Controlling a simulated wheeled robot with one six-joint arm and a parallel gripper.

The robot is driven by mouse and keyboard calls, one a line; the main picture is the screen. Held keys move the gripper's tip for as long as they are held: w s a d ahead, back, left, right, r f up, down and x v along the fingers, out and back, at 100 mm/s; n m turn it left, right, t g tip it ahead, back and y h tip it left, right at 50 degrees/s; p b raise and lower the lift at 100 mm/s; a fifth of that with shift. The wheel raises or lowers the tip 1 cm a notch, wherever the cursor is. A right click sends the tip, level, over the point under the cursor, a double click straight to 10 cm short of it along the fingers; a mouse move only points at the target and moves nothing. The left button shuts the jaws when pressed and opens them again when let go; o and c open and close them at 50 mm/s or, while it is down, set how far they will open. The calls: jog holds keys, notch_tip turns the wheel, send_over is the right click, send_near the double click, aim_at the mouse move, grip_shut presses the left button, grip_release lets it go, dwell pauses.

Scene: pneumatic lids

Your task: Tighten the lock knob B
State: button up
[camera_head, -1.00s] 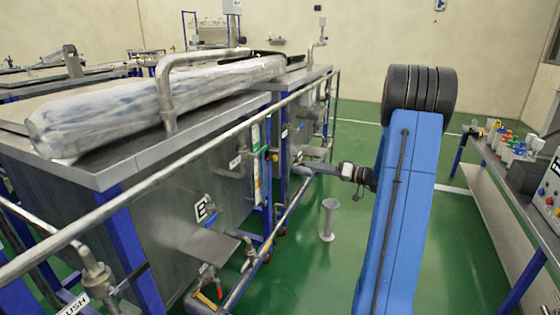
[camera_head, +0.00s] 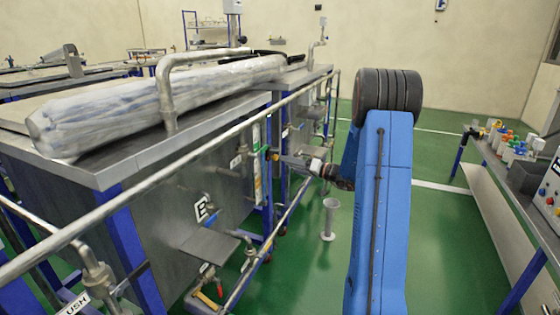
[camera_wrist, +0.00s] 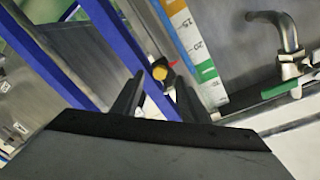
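A small dark knob with a yellow centre (camera_wrist: 160,69) shows in the wrist view, beside a blue frame post; I take it for lock knob B, though no letter is readable on it. A yellow spot by the tank frame (camera_head: 270,154) in the head view seems to be the same part. My gripper (camera_wrist: 159,92) has its two dark fingers spread, with nothing between them that I can see. The knob lies just beyond the fingertips, between them in the picture; contact cannot be told. In the head view my gripper (camera_head: 284,159) points left at the tank's end frame.
The metal tank (camera_head: 150,215) bears a "B" label (camera_head: 206,211). A long steel rail (camera_head: 190,150) runs along its front. A coloured scale strip (camera_wrist: 195,50) and a green-handled valve (camera_wrist: 290,72) sit near the knob. A grey stand (camera_head: 329,218) is on the floor.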

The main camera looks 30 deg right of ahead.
aim_at(277, 158)
jog(key=shift+x, duration=2.35)
grip_shut()
